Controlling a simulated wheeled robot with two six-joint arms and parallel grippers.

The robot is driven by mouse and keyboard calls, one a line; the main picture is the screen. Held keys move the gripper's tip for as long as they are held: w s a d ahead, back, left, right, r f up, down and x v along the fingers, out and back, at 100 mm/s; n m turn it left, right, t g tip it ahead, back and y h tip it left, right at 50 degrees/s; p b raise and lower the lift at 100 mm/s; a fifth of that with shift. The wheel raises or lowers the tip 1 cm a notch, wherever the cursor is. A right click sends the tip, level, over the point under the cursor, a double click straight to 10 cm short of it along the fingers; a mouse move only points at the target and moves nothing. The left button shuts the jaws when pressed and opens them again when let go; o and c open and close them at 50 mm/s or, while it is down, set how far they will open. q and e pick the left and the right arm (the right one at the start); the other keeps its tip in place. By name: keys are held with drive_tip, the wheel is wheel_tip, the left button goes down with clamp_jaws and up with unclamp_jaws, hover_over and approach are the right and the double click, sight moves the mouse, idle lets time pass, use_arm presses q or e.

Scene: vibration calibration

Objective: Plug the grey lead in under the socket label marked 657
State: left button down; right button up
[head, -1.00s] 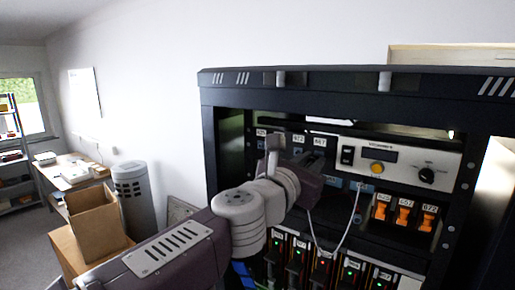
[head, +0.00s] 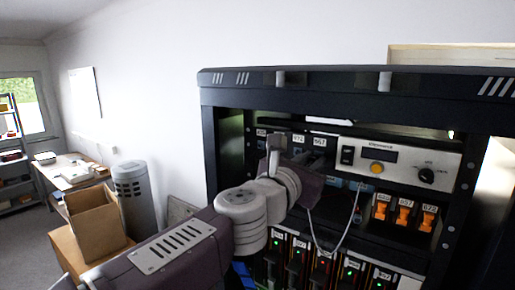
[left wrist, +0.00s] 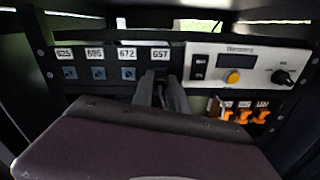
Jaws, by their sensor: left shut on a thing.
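The socket label marked 657 (left wrist: 160,54) is rightmost in a row of labels in the left wrist view; it also shows in the head view (head: 320,142). My left gripper (left wrist: 163,88) is shut, its fingers just below that label and covering the socket there. The grey lead (head: 350,228) hangs in a loop in the head view, one end rising to my left gripper, the other to the panel on the right. Its plug is hidden, so I cannot tell whether it is in the socket. My right gripper is not in view.
Blue sockets show under labels 625, 695 and 672 (left wrist: 128,54). Right of them is a white panel (head: 398,164) with a yellow button and a black knob. Orange switches (head: 405,214) sit below it. The black rack frame (head: 212,150) stands close on the left.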

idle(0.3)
use_arm(q)
drive_tip(key=shift+w+d, duration=0.25)
drive_tip(key=shift+w, duration=0.05)
idle(1.4)
drive_tip(key=m, duration=0.6)
drive_tip(key=shift+m+p, duration=0.3)
drive_tip(key=shift+p, duration=0.05)
drive_tip(key=shift+m, duration=0.7)
drive_tip(key=m, duration=0.3)
drive_tip(key=shift+f+m, duration=0.1)
drive_tip(key=shift+m, duration=1.5)
drive_tip(key=c, duration=1.3)
unclamp_jaws()
drive_tip(key=shift+d, duration=0.1)
